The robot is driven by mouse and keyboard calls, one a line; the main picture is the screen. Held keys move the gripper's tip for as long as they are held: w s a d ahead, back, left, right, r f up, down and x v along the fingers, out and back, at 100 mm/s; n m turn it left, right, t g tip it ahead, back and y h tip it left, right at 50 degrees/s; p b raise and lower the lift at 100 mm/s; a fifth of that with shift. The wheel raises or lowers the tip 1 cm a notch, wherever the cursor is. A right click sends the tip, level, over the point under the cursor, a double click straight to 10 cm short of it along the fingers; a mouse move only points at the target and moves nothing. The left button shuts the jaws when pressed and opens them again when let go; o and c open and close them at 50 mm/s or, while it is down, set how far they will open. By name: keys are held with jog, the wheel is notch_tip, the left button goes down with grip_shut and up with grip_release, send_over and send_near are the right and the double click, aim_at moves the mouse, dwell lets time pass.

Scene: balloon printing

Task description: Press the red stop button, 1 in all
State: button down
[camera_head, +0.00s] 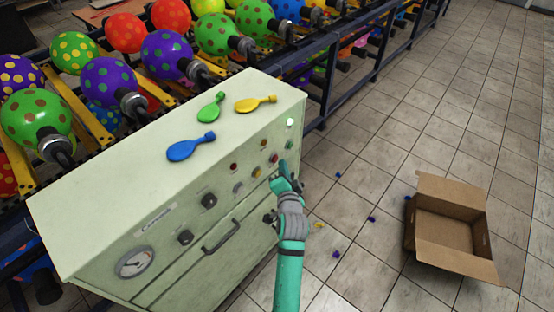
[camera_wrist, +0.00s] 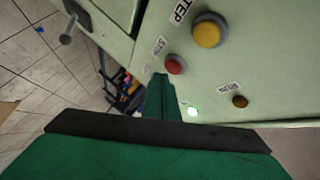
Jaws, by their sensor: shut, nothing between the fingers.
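The red stop button (camera_wrist: 175,66) is a round cap on the pale green cabinet front, with a small label beside it that is hard to read. In the head view a red button (camera_head: 275,159) shows near the right end of the panel. My gripper (camera_head: 284,170) is shut and empty just in front of the panel, by that button. In the wrist view my dark green fingertips (camera_wrist: 163,95) are just below the red cap. A narrow gap seems to lie between them; contact cannot be told.
Three deflated balloons lie on the cabinet top (camera_head: 100,190). An open cardboard box (camera_head: 450,229) stands on the tiled floor at right.

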jog(key=shift+s+a, duration=0.1)
jog(key=shift+s+d, duration=0.45)
jog(key=shift+d, duration=0.25)
jog(key=shift+s+d, duration=0.4)
jog(key=shift+d, duration=0.35)
jog(key=shift+s+d, duration=0.45)
jog(key=shift+d, duration=0.25)
jog(key=shift+s+d, duration=0.1)
jog(key=shift+d, duration=0.05)
jog(key=shift+a, duration=0.25)
jog(key=shift+s+d, duration=0.1)
